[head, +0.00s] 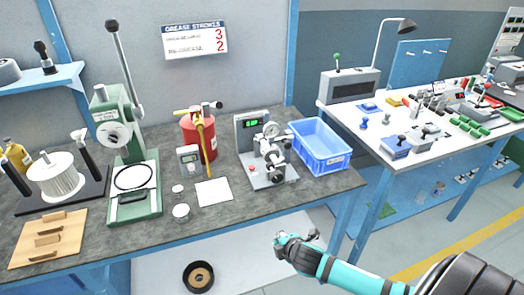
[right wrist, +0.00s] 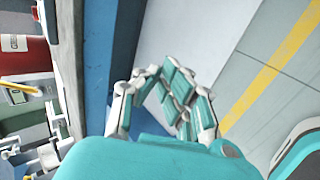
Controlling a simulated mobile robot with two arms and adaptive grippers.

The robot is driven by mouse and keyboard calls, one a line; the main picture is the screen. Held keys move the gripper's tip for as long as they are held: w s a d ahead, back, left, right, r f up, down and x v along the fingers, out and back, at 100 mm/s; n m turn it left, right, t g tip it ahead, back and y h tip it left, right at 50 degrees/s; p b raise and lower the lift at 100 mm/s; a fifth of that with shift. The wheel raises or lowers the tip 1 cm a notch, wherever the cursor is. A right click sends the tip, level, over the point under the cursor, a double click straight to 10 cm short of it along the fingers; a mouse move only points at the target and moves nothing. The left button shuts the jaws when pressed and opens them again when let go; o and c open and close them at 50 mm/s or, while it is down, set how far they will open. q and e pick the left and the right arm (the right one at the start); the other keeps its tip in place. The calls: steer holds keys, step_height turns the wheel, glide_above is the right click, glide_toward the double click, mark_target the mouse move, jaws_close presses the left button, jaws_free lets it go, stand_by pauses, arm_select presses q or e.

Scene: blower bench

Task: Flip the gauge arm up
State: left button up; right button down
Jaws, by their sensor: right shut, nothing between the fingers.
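The gauge fixture (head: 268,165) stands on the grey bench, on a pale base plate, with a round dial and metal clamp-like parts. A box with a green display (head: 251,123) stands behind it. I cannot tell for sure which part is the gauge arm or how it is tilted. My right gripper (head: 283,239) is in front of and below the bench edge, apart from the fixture and empty. In the right wrist view its teal and white fingers (right wrist: 172,88) are shut together. My left gripper is not in view.
A blue bin (head: 320,166) stands right of the fixture. A red canister (head: 190,140) and a green press (head: 134,197) stand to its left. The bench edge (head: 222,232) lies between my right gripper and the fixture. A white table (head: 375,138) stands to the right.

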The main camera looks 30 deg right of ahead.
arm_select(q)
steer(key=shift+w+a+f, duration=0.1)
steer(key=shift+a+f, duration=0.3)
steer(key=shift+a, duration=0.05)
arm_select(e)
steer(key=w+d+r+n+t, duration=0.1)
steer(key=w+r+n, duration=0.2)
steer(key=r, duration=0.3)
steer(key=w+d+r+n+t, duration=0.2)
steer(key=w+r+n, duration=0.2)
steer(key=r+n, duration=0.2)
steer(key=w+d+r+n+t+y, duration=0.1)
steer(key=w+d+r+n+t, duration=0.1)
steer(key=r+n, duration=0.3)
step_height(320, 180, up, 3)
steer(key=shift+w+d, duration=0.15)
steer(key=shift+w, duration=0.5)
steer(key=x, duration=1)
steer(key=shift+w+p, duration=0.2)
steer(key=shift+p, duration=0.15)
steer(key=r, duration=0.1)
steer(key=d+r+p, duration=0.1)
steer(key=s+r+p, duration=0.1)
steer(key=shift+d+r, duration=0.3)
steer(key=shift+r, duration=0.05)
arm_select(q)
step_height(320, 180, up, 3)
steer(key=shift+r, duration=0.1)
